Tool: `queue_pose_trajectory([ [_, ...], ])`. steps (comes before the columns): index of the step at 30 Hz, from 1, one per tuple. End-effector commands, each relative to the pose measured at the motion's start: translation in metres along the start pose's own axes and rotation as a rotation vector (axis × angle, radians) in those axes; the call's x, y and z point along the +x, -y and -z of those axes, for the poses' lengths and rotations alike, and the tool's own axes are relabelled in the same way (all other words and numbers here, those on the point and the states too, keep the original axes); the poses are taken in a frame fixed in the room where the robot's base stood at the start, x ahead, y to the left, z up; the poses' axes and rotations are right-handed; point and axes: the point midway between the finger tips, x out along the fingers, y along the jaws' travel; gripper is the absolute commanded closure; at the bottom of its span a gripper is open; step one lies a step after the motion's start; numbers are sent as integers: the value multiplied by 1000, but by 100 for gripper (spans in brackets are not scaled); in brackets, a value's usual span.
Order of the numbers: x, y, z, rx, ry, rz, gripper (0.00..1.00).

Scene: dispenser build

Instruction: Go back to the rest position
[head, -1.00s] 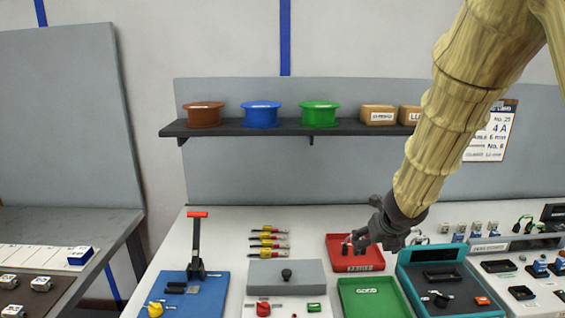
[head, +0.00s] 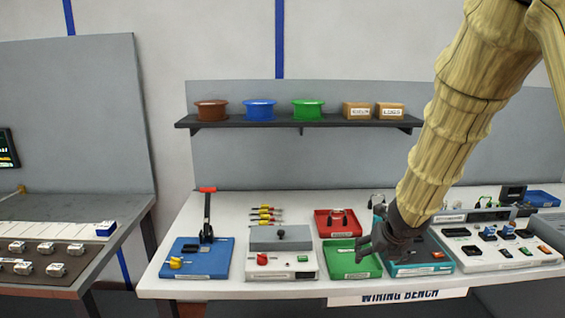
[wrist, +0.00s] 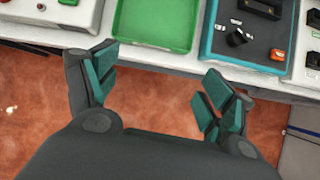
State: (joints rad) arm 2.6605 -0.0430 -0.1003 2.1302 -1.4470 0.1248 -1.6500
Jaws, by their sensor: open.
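My gripper (head: 368,246) hangs at the end of my arm over the front part of the wiring bench, in front of the green tray (head: 352,267) and the teal-framed station (head: 425,262) in the head view. In the wrist view my gripper (wrist: 157,95) has its two fingers spread wide with nothing between them. There the fingers show over the reddish floor, just off the bench's front edge. The green tray (wrist: 155,22) and the teal station (wrist: 245,35) lie beyond the fingertips.
The wiring bench (head: 190,287) also bears a blue lever station (head: 195,262), a grey-lidded box (head: 280,240), a red tray (head: 330,229) and white panels. A shelf (head: 300,122) with spools and cartons hangs behind. Another table (head: 120,215) stands at left. Open floor (wrist: 30,115) lies in front.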

Motion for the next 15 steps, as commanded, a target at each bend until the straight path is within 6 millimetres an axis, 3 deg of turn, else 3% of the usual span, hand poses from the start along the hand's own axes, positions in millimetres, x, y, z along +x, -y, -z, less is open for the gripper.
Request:
queue_pose_trajectory([
  [6,27,-28,27,132,-59,-45,18],
  [11,47,-35,57,284,-113,-62,18],
  [15,67,-38,94,469,-175,-69,18],
])
